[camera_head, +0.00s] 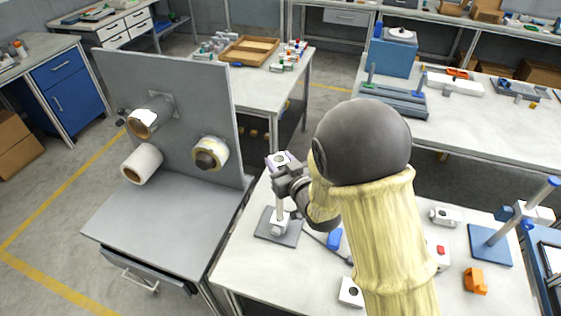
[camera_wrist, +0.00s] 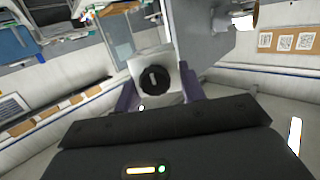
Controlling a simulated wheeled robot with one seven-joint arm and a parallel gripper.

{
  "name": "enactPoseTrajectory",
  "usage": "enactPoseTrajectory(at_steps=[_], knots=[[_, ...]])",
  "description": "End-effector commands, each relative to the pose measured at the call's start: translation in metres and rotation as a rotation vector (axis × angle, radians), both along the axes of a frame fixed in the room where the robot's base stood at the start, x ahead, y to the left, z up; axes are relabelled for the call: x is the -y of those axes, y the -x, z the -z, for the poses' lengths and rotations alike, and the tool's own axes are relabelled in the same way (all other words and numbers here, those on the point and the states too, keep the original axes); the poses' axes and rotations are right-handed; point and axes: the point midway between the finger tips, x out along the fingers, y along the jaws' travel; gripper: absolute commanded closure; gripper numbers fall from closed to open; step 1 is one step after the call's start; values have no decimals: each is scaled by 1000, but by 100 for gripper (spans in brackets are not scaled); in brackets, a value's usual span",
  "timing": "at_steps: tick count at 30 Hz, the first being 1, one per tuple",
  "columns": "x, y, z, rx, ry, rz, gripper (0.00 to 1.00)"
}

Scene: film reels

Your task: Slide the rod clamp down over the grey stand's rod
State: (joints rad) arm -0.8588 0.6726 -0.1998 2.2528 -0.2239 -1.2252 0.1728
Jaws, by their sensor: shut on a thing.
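The grey stand (camera_head: 268,231) is a flat plate on the near table, with a light upright rod (camera_head: 281,207). A whitish block (camera_head: 281,226) sits at the rod's foot. My gripper (camera_head: 281,168) is above the plate, at the upper end of the visible rod. It is shut on a pale clamp (camera_head: 275,160) with a dark round opening. In the wrist view the clamp (camera_wrist: 136,70) is a white block with a black round part, between two purple fingers (camera_wrist: 157,92). My gripper hides the rod's top, so I cannot tell whether the clamp is around it.
A grey upright panel (camera_head: 185,95) with several rolls stands left of the stand. A blue item (camera_head: 334,239), a white block (camera_head: 350,292), an orange block (camera_head: 475,281) and a blue stand (camera_head: 490,246) are on the same table. My arm covers the table's middle.

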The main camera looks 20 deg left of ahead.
Motion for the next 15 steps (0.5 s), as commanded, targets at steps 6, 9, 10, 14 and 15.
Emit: enactPoseTrajectory(at_steps=[6, 9, 10, 14, 15], knots=[[0, 0, 10, 1, -1, 1, 87], [1, 0, 14, 1, -1, 1, 87], [1, 0, 15, 1, -1, 1, 87], [1, 0, 20, 1, -1, 1, 87], [1, 0, 22, 1, -1, 1, 87]])
